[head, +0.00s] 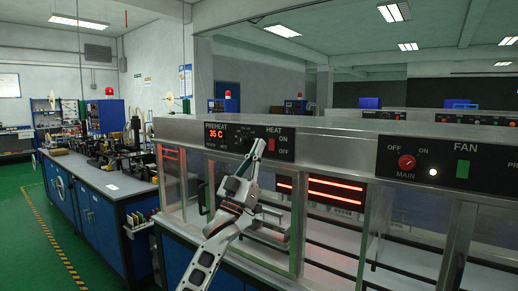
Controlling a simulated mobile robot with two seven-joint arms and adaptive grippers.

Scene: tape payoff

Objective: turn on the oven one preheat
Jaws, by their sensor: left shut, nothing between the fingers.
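The preheat control panel (287,152) is a black strip on the front of the long metal oven. Its display (216,135) reads 35 C in red under the word PREHEAT. A red HEAT switch (271,145) with ON and OFF labels sits to the right on the same panel. My left gripper (257,147) is shut and empty, its tips in front of the panel between the display and the HEAT switch. It partly hides the dial there, and I cannot tell whether it touches the panel. My right gripper is not in view.
Further right on the oven are a red MAIN knob (407,162), a lit white lamp (433,172) and a green FAN switch (463,169). Red bars (336,190) glow behind the glass. A blue workbench (97,210) with equipment stands left. Green floor (30,240) is clear.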

